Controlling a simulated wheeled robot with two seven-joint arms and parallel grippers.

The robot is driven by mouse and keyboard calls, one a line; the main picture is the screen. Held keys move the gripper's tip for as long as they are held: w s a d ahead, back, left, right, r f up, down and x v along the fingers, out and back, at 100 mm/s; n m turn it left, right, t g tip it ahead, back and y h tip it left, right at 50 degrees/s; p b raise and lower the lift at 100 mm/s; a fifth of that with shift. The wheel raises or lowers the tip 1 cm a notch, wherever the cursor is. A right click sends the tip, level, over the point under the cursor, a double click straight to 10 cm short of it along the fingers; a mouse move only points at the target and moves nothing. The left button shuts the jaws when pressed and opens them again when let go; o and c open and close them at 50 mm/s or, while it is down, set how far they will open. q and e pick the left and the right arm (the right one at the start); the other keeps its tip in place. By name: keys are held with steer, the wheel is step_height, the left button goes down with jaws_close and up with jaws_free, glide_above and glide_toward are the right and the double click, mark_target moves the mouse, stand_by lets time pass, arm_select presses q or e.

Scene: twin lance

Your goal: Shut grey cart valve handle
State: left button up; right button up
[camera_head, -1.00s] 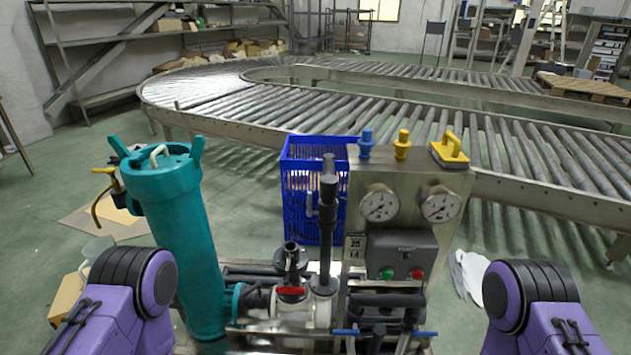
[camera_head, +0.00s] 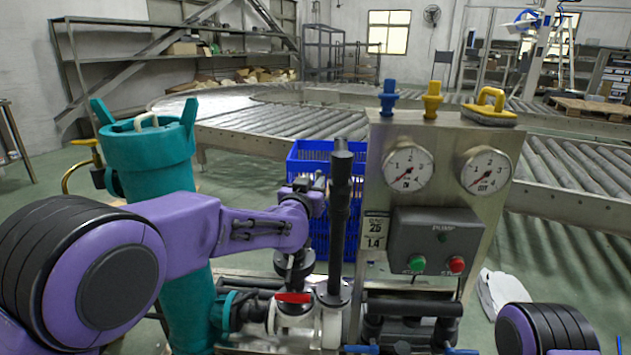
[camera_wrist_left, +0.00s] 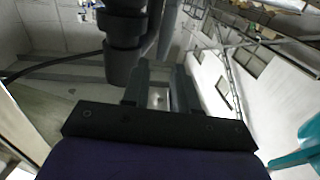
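A red valve handle (camera_head: 293,297) lies about level on a white valve body low on the metal cart; no separate grey valve handle can be made out. My left gripper (camera_head: 316,186) is above the valve, left of and close to the upright black pipe (camera_head: 341,200). In the left wrist view my gripper's two dark fingers (camera_wrist_left: 160,88) stand apart with nothing visible between them; the black pipe (camera_wrist_left: 122,45) is close by. Contact with the pipe cannot be told. Only a purple piece of my right arm shows at the lower right; its gripper is out of view.
A teal cylinder (camera_head: 150,160) stands left, partly behind my left arm. The steel panel (camera_head: 450,135) with gauges and a pump box (camera_head: 437,240) is right of the pipe. A blue crate (camera_head: 315,152) and roller conveyor (camera_head: 270,115) are behind. White gloves (camera_head: 503,295) lie on the right.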

mark_target(317, 176)
arm_select(q)
steer(key=w, duration=0.2)
steer(key=w+d, duration=0.1)
steer(key=w, duration=0.5)
steer(key=shift+w+d+f, duration=0.15)
steer(key=shift+w, duration=0.05)
jaws_close()
